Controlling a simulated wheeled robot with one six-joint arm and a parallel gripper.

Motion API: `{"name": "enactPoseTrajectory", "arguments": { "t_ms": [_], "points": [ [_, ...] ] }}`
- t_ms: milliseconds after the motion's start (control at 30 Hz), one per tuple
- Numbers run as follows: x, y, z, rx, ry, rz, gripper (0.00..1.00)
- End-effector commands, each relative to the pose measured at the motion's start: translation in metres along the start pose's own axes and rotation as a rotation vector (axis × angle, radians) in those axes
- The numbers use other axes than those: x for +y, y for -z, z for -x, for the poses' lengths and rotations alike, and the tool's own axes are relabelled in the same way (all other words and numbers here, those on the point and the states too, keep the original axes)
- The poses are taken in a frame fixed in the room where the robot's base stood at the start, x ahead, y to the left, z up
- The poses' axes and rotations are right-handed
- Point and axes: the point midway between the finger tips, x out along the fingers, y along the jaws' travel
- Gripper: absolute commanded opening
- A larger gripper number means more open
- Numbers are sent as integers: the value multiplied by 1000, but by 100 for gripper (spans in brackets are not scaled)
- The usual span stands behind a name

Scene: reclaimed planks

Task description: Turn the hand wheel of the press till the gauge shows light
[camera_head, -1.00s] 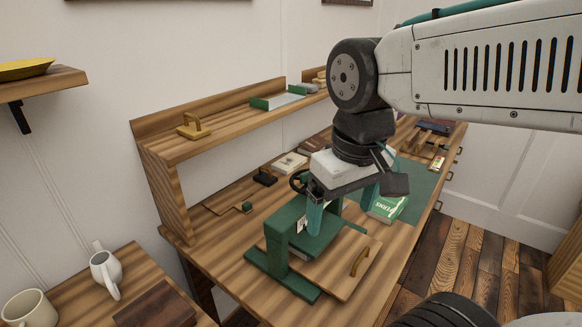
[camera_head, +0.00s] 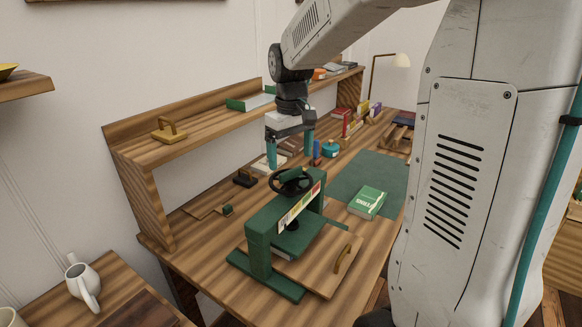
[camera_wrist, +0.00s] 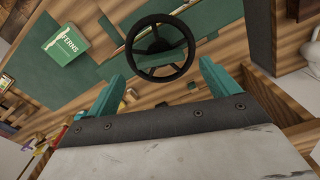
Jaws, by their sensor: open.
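The green press (camera_head: 265,235) stands on the desk's near end. Its black hand wheel (camera_head: 291,181) lies flat on top. The gauge (camera_head: 299,207), a pale strip with coloured bands, runs along the press's top beam; its reading is too small to tell. My gripper (camera_head: 289,158) is open and empty above the wheel, its teal fingers pointing down and apart. In the wrist view the wheel (camera_wrist: 160,74) shows beyond and between the spread fingers (camera_wrist: 162,85), touching neither as far as I can see.
A green book (camera_head: 367,202) lies on a green mat (camera_head: 385,172) right of the press. A board with a handle (camera_head: 343,258) lies at the press base. A wooden shelf (camera_head: 200,133) runs behind. A black stamp-like object (camera_head: 244,179) sits behind the press.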

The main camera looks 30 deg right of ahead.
Motion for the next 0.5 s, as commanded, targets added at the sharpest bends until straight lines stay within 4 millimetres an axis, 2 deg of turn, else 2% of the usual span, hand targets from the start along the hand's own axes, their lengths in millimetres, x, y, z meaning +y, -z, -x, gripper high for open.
{"name": "enactPoseTrajectory", "arguments": {
  "t_ms": [100, 200, 500],
  "points": [
    [0, -1, -20, -4, 1, 0, 87],
    [0, -1, -31, -2, 1, 0, 87],
    [0, 0, -42, 0, 0, 0, 87]
  ]
}}
